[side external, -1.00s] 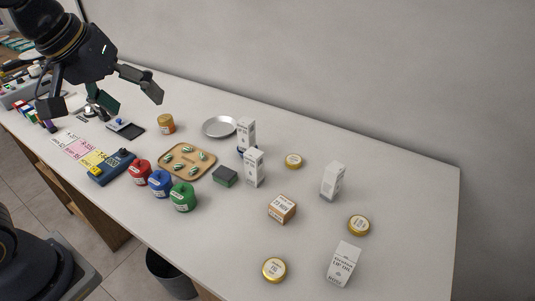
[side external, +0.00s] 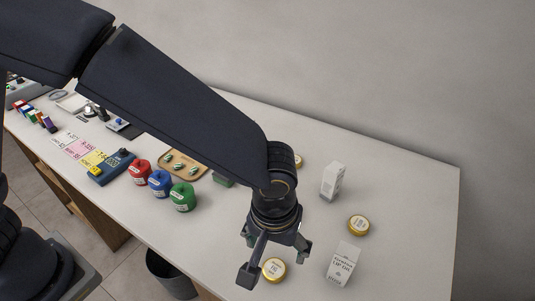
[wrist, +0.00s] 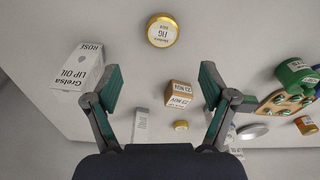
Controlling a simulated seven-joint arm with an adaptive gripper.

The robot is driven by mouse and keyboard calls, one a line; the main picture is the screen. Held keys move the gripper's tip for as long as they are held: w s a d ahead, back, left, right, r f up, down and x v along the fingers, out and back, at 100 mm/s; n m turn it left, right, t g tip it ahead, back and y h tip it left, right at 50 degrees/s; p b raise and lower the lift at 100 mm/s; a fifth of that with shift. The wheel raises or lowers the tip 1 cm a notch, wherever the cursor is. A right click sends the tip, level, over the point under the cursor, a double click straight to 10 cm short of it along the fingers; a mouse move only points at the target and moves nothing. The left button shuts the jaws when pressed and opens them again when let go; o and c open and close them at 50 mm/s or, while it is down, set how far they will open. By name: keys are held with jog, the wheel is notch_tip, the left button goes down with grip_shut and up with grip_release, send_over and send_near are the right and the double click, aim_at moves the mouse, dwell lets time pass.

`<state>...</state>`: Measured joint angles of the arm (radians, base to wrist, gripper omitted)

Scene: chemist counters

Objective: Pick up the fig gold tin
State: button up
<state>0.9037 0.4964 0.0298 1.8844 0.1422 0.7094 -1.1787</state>
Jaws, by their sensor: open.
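The fig gold tin (wrist: 162,30) is a round, low tin with a gold rim and a white top reading FIG. It sits at the top of the wrist view, beyond my fingertips. In the side view the tin (side external: 274,269) lies near the counter's front edge, apart from my gripper as far as I can tell. My gripper (side external: 275,263) points down above the counter, behind the tin. In the wrist view my gripper (wrist: 160,78) is open and empty, its fingers spread wide.
A brown box (wrist: 179,93) stands below and between my fingers. A tall white lip oil box (wrist: 78,68) stands to one side. Green, blue and red containers (side external: 160,183) stand left.

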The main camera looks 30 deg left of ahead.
send_over(275, 268)
notch_tip(275, 268, down, 5)
jog(key=shift+s+d+r, duration=0.15)
jog(key=f, duration=0.5)
jog(key=shift+a, duration=0.2)
jog(key=shift+c, duration=0.3)
jog(key=c, duration=1.1)
jog(key=shift+r, duration=0.1)
